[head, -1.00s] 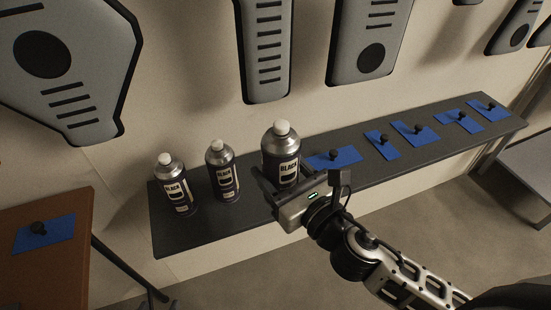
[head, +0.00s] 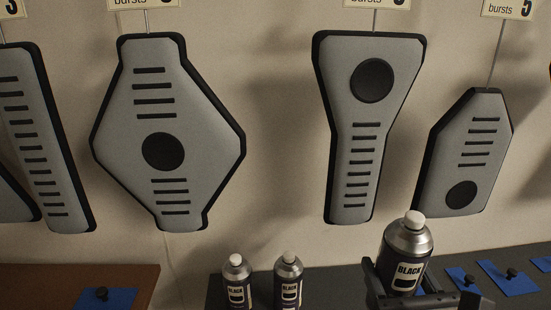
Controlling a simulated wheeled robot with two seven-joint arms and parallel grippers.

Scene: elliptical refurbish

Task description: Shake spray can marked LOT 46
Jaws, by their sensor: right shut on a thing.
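My right gripper (head: 420,291) is shut on a spray can (head: 407,258) with a white cap, silver shoulder and dark body. Its label reads BLACK. This can looks larger and higher than the others, apparently held above the dark shelf (head: 340,285). Two similar BLACK cans stand upright on the shelf to the left, a left one (head: 237,278) and a middle one (head: 288,278). Their lower parts are cut off by the picture edge. No LOT number is legible on any can. My left gripper is out of view.
Grey panels (head: 168,105) with dark circles and slots hang on the wall under "bursts" cards (head: 508,8). Blue pads with black knobs (head: 508,277) lie on the shelf at right. A brown table (head: 45,280) stands at lower left.

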